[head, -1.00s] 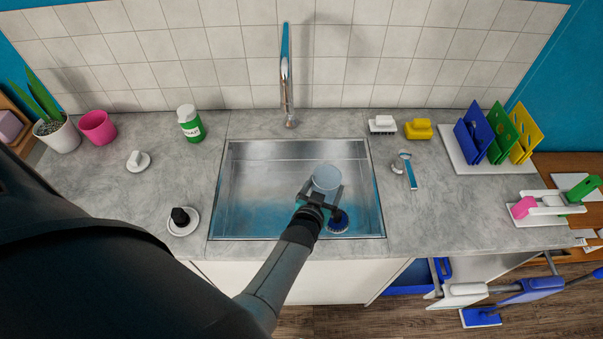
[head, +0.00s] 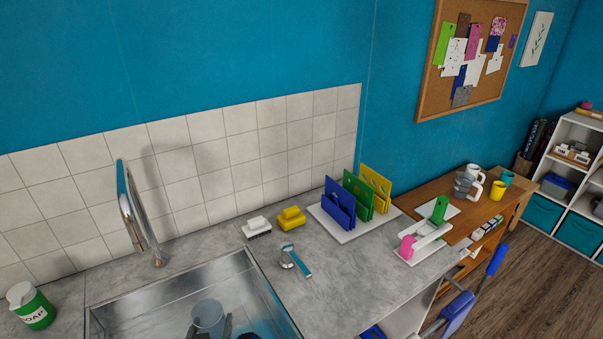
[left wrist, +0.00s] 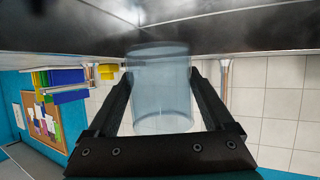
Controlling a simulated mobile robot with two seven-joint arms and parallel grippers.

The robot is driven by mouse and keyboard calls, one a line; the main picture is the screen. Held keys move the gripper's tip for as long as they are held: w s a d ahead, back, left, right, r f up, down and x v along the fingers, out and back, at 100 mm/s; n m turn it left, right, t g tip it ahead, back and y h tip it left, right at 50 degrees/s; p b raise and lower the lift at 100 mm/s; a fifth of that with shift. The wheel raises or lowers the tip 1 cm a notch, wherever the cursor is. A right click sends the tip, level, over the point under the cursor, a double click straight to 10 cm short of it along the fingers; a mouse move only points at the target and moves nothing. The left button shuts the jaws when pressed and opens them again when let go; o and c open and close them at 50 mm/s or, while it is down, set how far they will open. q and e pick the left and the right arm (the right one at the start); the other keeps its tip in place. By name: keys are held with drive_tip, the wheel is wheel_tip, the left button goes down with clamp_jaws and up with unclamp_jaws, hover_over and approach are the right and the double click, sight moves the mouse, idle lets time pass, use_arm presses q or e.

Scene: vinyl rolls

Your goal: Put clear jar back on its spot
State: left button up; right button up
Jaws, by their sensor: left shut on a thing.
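The clear jar (head: 208,314) is a see-through, bluish cylinder low in the sink at the bottom of the head view. My left gripper (head: 210,327) is shut on it, with the dark fingertips just showing at the frame's bottom edge. In the left wrist view the jar (left wrist: 160,98) sits between the two dark fingers, one on each side. That view is upside down, with the sink metal at the top. Which place is the jar's spot cannot be told.
The steel sink (head: 125,317) surrounds the jar, with a tall faucet (head: 137,215) behind it. A soap bottle (head: 32,306) stands left. A brush (head: 257,227), yellow sponge (head: 291,218), peeler-like tool (head: 295,260) and board rack (head: 345,232) line the right counter. A wooden shelf (head: 480,225) holds cups.

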use_arm(q)
drive_tip(key=shift+d+r+n, duration=0.15)
drive_tip(key=shift+r+n, duration=0.15)
drive_tip(key=shift+r, duration=0.1)
drive_tip(key=shift+w+r+h, duration=0.15)
drive_tip(key=shift+w+h, duration=0.1)
drive_tip(key=shift+h, duration=0.05)
drive_tip(key=w+r+m+h+b, duration=0.1)
drive_tip(key=w+r+b, duration=0.4)
drive_tip(key=w+r, duration=0.3)
drive_tip(key=w+d+r+b, duration=0.1)
drive_tip(key=d+r+b, duration=0.15)
drive_tip(key=r, duration=0.35)
drive_tip(key=w+d+r+b, duration=0.1)
drive_tip(key=d+r+b, duration=0.1)
drive_tip(key=r+b, duration=0.25)
drive_tip(key=d+r+b+v, duration=0.1)
drive_tip(key=b+v, duration=0.5)
drive_tip(key=v, duration=0.6)
drive_tip(key=shift+d+r, duration=0.1)
